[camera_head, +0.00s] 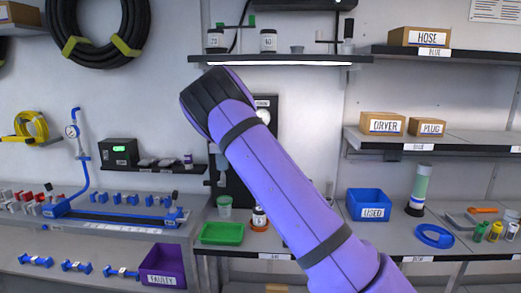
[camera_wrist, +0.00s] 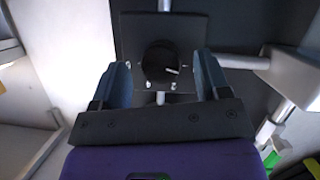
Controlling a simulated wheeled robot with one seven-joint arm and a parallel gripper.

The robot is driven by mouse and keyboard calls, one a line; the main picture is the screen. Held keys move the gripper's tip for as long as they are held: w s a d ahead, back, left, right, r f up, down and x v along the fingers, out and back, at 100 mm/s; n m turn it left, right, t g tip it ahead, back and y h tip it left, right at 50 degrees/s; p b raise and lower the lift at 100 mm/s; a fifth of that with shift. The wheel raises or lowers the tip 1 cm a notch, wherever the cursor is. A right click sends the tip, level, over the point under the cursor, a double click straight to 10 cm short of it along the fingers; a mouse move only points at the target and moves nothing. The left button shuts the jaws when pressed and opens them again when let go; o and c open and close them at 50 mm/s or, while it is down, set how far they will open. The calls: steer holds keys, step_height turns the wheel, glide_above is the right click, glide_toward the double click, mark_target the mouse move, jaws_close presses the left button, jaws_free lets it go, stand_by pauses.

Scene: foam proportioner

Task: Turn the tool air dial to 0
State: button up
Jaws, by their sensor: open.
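A round black dial (camera_wrist: 161,62) on a dark square plate (camera_wrist: 195,28) shows in the wrist view. A short white mark on its face points right and slightly down. I cannot read any numbers around it. My gripper (camera_wrist: 162,76) is open, with one finger on each side of the dial and a gap on both sides. Whether the fingertips reach the dial's depth is unclear. In the head view my purple arm covers the dial and my gripper.
A black panel with a round gauge (camera_head: 262,115) stands partly behind my arm. A lit shelf (camera_head: 280,60) hangs above it. A green tray (camera_head: 222,233) and a blue bin (camera_head: 368,204) stand on the benches. A metal pipe (camera_wrist: 242,62) runs right of the dial.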

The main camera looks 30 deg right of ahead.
steer(key=v, duration=0.9)
steer(key=shift+s, duration=0.15)
steer(key=shift+a+r, duration=0.1)
